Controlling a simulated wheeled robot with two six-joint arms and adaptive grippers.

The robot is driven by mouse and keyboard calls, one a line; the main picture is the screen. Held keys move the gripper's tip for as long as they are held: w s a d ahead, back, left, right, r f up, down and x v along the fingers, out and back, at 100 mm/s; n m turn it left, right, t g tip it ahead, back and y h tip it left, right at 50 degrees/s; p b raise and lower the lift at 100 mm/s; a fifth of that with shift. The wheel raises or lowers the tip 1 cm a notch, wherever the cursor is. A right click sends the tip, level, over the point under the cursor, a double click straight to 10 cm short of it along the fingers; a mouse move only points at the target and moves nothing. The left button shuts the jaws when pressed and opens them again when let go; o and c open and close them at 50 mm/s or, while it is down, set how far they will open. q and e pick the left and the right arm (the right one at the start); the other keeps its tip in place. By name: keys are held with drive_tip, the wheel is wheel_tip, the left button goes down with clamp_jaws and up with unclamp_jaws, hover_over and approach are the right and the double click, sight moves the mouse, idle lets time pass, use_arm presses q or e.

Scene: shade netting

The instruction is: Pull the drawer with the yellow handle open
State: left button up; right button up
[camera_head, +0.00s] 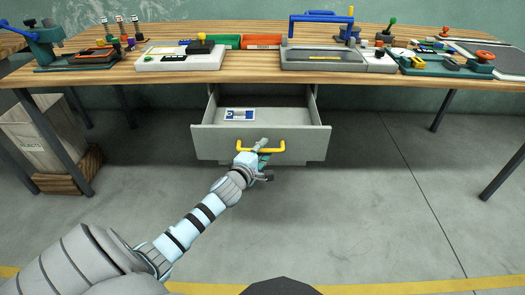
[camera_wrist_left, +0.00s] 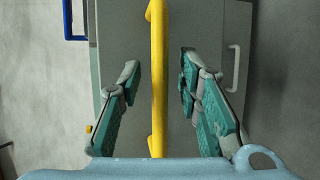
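The grey drawer (camera_head: 215,143) under the workbench stands pulled out, with its inside showing. Its yellow handle (camera_head: 240,150) is a bar on the front panel. My left gripper (camera_head: 262,155) is at the handle, its arm reaching up from the lower left. In the left wrist view, the yellow handle (camera_wrist_left: 158,60) runs between the two green fingers of my left gripper (camera_wrist_left: 159,78). The fingers are spread, with a gap visible on each side of the bar. My right gripper is in neither view.
A blue and white card (camera_head: 240,114) lies in the drawer. The wooden workbench (camera_head: 130,72) above carries several tools and fixtures. The floor (camera_head: 370,200) to the right of the drawer is clear.

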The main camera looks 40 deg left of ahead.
use_arm(q)
drive_tip(key=v, duration=1.2)
